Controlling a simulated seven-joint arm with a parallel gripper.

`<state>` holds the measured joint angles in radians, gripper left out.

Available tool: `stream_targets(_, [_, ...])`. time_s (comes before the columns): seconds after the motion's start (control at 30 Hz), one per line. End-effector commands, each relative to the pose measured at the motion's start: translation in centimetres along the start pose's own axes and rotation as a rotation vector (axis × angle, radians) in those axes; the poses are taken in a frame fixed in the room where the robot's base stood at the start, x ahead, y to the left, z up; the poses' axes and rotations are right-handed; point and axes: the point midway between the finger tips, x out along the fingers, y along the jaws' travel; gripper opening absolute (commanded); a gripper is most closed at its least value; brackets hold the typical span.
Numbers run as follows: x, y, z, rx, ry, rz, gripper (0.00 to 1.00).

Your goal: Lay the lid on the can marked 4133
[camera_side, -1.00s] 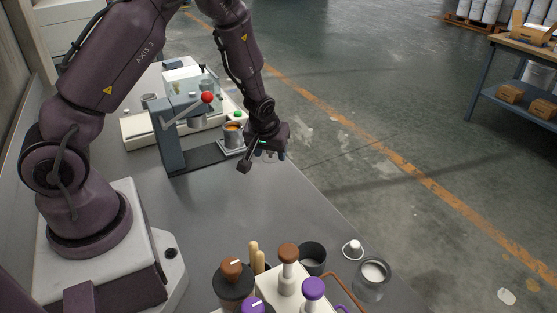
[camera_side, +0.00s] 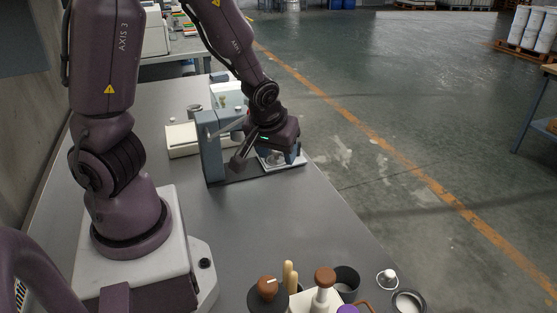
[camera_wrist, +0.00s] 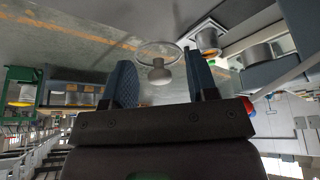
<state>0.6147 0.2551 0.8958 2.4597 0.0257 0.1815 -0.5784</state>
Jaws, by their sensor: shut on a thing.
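My gripper (camera_wrist: 160,84) is shut on the knob of a clear round lid (camera_wrist: 159,49), which sticks out beyond the fingertips in the wrist view. A can with orange-yellow contents (camera_wrist: 208,42) stands on a pale square plate to the right of the lid in that view, apart from it. No number can be read on it. In the side view my gripper (camera_side: 273,149) hangs over the plate (camera_side: 291,163) beside the blue-grey press (camera_side: 210,147) and hides most of what is there.
The press has a lever with a red ball (camera_wrist: 249,107), close to my gripper. The bench middle (camera_side: 270,220) is clear.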

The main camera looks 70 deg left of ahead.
Motion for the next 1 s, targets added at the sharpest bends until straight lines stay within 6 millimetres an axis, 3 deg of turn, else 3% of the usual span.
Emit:
stream_targets(0.47, [-2.3, 0.0, -1.1, -0.004, 0.000, -0.001, 0.31])
stream_targets(0.77, [-2.0, -0.6, -3.9, -0.104, 0.002, -0.045, 0.31])
stream_targets(1.0, [-1.7, -1.5, -7.4, -0.234, 0.002, -0.100, 0.31])
